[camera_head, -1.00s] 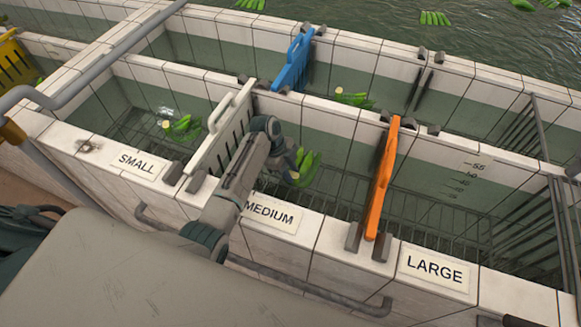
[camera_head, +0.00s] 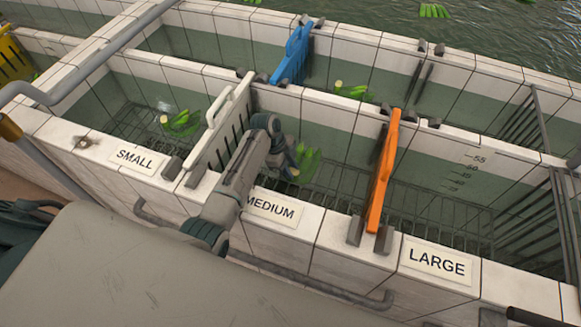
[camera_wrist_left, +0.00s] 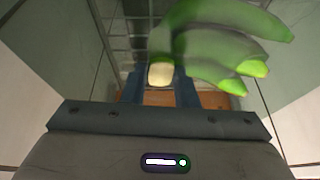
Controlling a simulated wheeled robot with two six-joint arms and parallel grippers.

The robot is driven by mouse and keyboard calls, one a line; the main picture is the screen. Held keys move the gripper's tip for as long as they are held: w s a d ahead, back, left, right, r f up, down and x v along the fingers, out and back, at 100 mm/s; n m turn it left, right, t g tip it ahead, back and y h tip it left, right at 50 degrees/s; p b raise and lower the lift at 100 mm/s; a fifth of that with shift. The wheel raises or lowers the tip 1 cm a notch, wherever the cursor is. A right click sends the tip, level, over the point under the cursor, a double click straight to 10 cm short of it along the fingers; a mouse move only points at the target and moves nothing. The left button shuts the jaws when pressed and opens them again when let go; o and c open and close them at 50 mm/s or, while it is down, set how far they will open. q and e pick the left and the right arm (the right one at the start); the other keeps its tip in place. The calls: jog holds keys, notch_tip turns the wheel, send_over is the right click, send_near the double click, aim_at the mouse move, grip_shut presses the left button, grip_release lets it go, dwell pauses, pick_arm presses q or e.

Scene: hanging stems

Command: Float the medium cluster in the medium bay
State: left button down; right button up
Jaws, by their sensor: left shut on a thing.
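My left gripper (camera_head: 288,164) reaches over the front wall into the bay behind the MEDIUM label (camera_head: 270,207). It is shut on the stem of a green banana cluster (camera_head: 306,162), low between the white gate and the orange gate. In the left wrist view the pale cut stem end (camera_wrist_left: 160,73) sits between the two blue-grey fingers (camera_wrist_left: 161,88), and the green fruit (camera_wrist_left: 215,50) spreads away to the upper right. Part of the fruit looks dimmed and green-tinted, as if under water; how deep it sits I cannot tell. My right gripper is not in view.
A white gate (camera_head: 221,125) stands left of this bay and an orange gate (camera_head: 383,170) right. Another cluster (camera_head: 182,123) floats in the SMALL bay. Behind the middle wall are a blue gate (camera_head: 293,53) and another cluster (camera_head: 354,92). The LARGE bay looks empty.

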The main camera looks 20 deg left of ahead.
pick_arm(q)
jog(key=shift+f, duration=0.5)
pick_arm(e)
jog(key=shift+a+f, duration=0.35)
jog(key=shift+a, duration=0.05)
pick_arm(q)
jog(key=shift+f+b, duration=0.25)
jog(key=shift+b, duration=0.2)
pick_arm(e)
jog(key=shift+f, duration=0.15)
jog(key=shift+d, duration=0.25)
pick_arm(q)
jog(key=c, duration=1.1)
grip_release()
jog(key=shift+o, duration=0.2)
jog(key=shift+f, duration=0.1)
jog(key=b+v, duration=0.2)
jog(key=v, duration=0.9)
jog(key=shift+b, duration=0.4)
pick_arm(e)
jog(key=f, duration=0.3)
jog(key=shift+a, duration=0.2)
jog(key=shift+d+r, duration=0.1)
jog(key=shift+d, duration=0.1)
